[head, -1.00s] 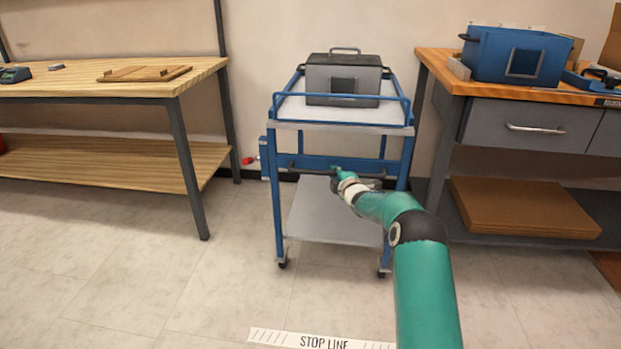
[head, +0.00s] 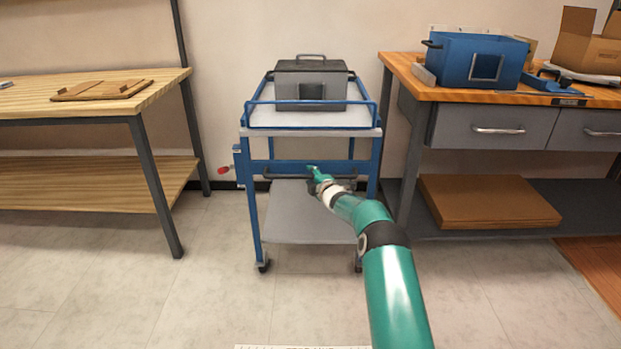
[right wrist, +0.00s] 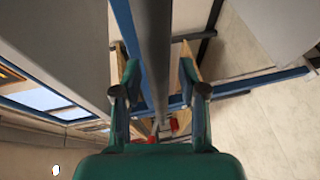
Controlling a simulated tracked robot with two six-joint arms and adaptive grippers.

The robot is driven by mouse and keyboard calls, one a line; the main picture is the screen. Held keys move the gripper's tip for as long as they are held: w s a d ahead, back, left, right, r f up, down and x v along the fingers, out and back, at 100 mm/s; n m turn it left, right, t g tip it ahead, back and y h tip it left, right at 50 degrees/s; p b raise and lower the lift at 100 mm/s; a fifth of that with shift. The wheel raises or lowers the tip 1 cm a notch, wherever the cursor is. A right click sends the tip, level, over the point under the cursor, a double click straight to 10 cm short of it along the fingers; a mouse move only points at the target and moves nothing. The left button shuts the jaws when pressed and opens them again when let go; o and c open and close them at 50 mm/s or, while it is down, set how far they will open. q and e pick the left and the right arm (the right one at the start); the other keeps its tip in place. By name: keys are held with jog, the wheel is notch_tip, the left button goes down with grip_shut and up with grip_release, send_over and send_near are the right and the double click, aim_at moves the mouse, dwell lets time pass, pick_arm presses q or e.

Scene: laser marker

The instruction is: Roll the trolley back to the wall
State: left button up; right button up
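The blue-framed trolley (head: 253,215) stands upright in front of the wall (head: 225,60), between two benches. A grey lidded box (head: 311,88) sits on its top tray. A grey handle bar (head: 285,178) runs across its near side. My right gripper (head: 314,172) is at this bar. In the right wrist view, the bar (right wrist: 158,50) passes between the fingers of my right gripper (right wrist: 163,95), with a visible gap on each side. The fingers are open around it. My left gripper is out of view.
A wooden bench (head: 150,90) stands left of the trolley, and a drawer bench (head: 440,95) with a blue bin (head: 455,60) stands close on its right. A red knob (head: 223,170) sticks out at the trolley's left. A white floor marking (head: 300,347) shows at the bottom edge.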

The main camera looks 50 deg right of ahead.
jog(key=shift+w+a, duration=0.1)
jog(key=shift+a, duration=0.05)
jog(key=shift+r, duration=0.1)
jog(key=shift+s+a, duration=0.25)
jog(key=shift+s, duration=0.1)
jog(key=v, duration=1.1)
jog(key=shift+s+d, duration=0.15)
